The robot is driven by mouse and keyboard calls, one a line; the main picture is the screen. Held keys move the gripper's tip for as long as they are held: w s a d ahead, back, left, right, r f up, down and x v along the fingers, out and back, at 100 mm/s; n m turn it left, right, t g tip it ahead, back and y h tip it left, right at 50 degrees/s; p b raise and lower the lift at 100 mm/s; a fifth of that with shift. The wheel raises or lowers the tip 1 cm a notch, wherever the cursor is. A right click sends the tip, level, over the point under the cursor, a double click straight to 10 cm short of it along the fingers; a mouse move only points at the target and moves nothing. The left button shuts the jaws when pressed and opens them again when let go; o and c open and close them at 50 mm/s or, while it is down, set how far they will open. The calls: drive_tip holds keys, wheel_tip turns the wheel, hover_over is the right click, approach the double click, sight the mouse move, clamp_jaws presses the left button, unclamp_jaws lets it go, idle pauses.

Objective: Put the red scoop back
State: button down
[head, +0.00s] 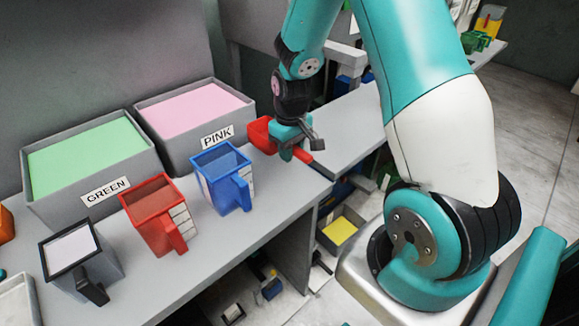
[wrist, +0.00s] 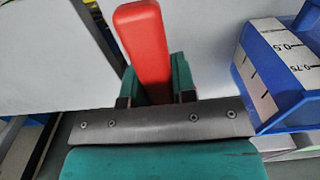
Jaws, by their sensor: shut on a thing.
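The red scoop (head: 261,134) is in my gripper (head: 291,150), just right of the pink bin, near the bench's right end. My gripper is shut on its handle; in the wrist view the red handle (wrist: 145,45) stands between the two green fingers (wrist: 154,90). The scoop's bowl is partly hidden behind the fingers in the head view and out of sight in the wrist view. I cannot tell whether the scoop touches the bench.
The pink bin (head: 150,132) and green bin (head: 35,195) stand at the back. In front are a blue jug (head: 222,180), a red jug (head: 153,215) and a grey jug (head: 85,260). The blue jug (wrist: 285,65) is close right in the wrist view. Bench surface (head: 335,133) right of my gripper is clear.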

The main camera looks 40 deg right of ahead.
sight(290, 178)
drive_tip(key=shift+f, duration=3.15)
drive_tip(key=shift+f, duration=0.1)
drive_tip(key=c, duration=0.9)
unclamp_jaws()
wheel_tip(290, 178, up, 12)
drive_tip(key=shift+f+b, duration=0.15)
drive_tip(key=shift+b, duration=0.3)
drive_tip(key=s+a+r+n+y, duration=0.1)
drive_tip(key=s+a+r+n, duration=0.1)
drive_tip(key=s+a+r, duration=0.5)
drive_tip(key=s+a+r+n+y, duration=0.2)
drive_tip(key=a+r, duration=0.2)
drive_tip(key=a, duration=0.7)
drive_tip(key=s+a+r+n, duration=0.1)
drive_tip(key=s+a, duration=0.1)
drive_tip(key=s, duration=0.1)
drive_tip(key=s+a+r, duration=0.1)
drive_tip(key=s+a, duration=0.1)
drive_tip(key=s, duration=0.2)
drive_tip(key=s+a+r+n+y, duration=0.1)
drive_tip(key=s, duration=0.2)
drive_tip(key=shift+s+a+n, duration=0.3)
drive_tip(key=shift+s+a, duration=0.05)
drive_tip(key=shift+a, duration=0.05)
